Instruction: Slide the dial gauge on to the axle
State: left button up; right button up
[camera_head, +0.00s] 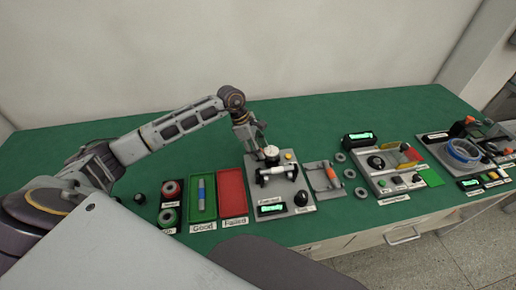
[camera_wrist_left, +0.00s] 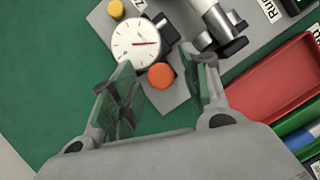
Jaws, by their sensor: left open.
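The dial gauge (camera_head: 271,151) has a round white face with a red needle. It stands on the grey run-out station at the middle of the table, and its face shows large in the left wrist view (camera_wrist_left: 135,42). The axle (camera_head: 279,172) is a pale horizontal cylinder on dark supports, just in front of the gauge; part of it shows in the left wrist view (camera_wrist_left: 210,15). My left gripper (camera_head: 258,143) is open and empty above the gauge's side of the station. In the wrist view its fingers (camera_wrist_left: 160,85) are beside the gauge, not around it. My right gripper is out of view.
A yellow button (camera_head: 289,156) is at the station's back. The green tray (camera_head: 203,213) and red tray (camera_head: 232,211) lie left; other stations stand right. The green table behind is clear.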

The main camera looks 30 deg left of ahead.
pick_arm(q)
grip_shut()
dwell(0.4)
jog(key=shift+s+d+f, duration=0.15)
jog(key=shift+s+d, duration=0.9)
jog(key=shift+s, duration=0.3)
grip_release()
jog(key=shift+s, duration=0.1)
